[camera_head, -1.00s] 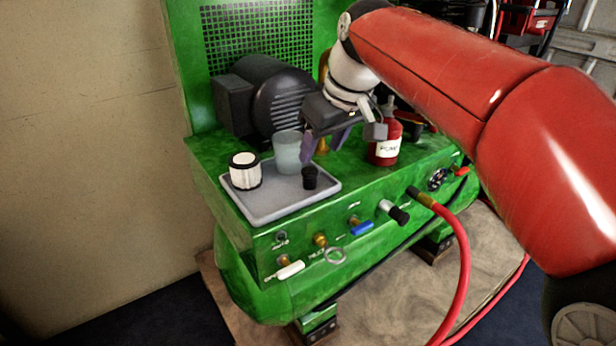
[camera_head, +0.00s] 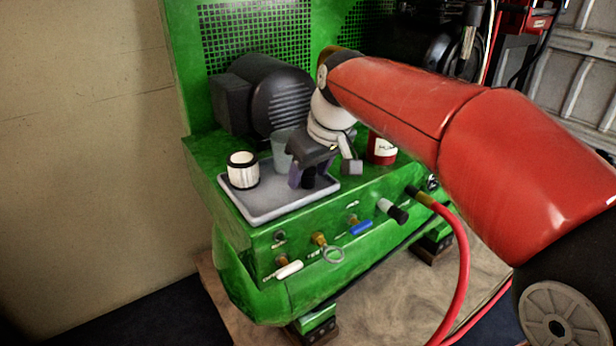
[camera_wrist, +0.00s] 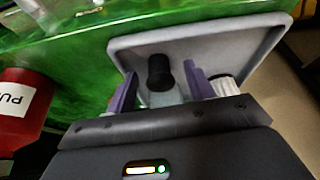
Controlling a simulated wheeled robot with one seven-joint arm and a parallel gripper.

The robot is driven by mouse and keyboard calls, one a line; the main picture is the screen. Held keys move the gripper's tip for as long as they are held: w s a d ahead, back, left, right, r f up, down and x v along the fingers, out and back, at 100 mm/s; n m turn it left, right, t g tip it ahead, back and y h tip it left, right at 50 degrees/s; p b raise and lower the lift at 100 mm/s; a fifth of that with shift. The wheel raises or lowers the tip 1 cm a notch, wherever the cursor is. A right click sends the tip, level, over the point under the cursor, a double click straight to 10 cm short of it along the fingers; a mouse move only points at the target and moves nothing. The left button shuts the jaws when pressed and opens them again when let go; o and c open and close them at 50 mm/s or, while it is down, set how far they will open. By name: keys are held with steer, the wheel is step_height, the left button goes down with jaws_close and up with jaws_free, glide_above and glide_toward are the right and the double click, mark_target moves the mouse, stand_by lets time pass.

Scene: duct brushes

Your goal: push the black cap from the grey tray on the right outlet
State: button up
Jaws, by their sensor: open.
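The black cap (camera_head: 308,178) stands in the grey tray (camera_head: 262,211) near its right end. In the wrist view the cap (camera_wrist: 159,72) shows between the two purple fingers, with a gap on each side. My gripper (camera_head: 309,181) is open, its fingers reaching down around the cap; it also shows in the wrist view (camera_wrist: 160,72). Outlet fittings line the green front, including a brass one with a ring (camera_head: 320,240) and a pale one with a black end (camera_head: 391,210). Which is the right outlet I cannot tell.
A white ribbed filter (camera_head: 243,171) and a translucent cup (camera_head: 281,150) stand in the tray. A red bottle (camera_head: 381,147) stands right of my gripper. A dark motor (camera_head: 284,100) is behind. A red hose (camera_head: 462,250) hangs at the front right.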

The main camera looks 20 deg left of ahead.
mark_target(310, 171)
steer(key=c, duration=1)
steer(key=shift+r, duration=0.1)
step_height(310, 171, up, 20)
steer(key=shift+f+p, duration=0.1)
steer(key=shift+p, duration=0.85)
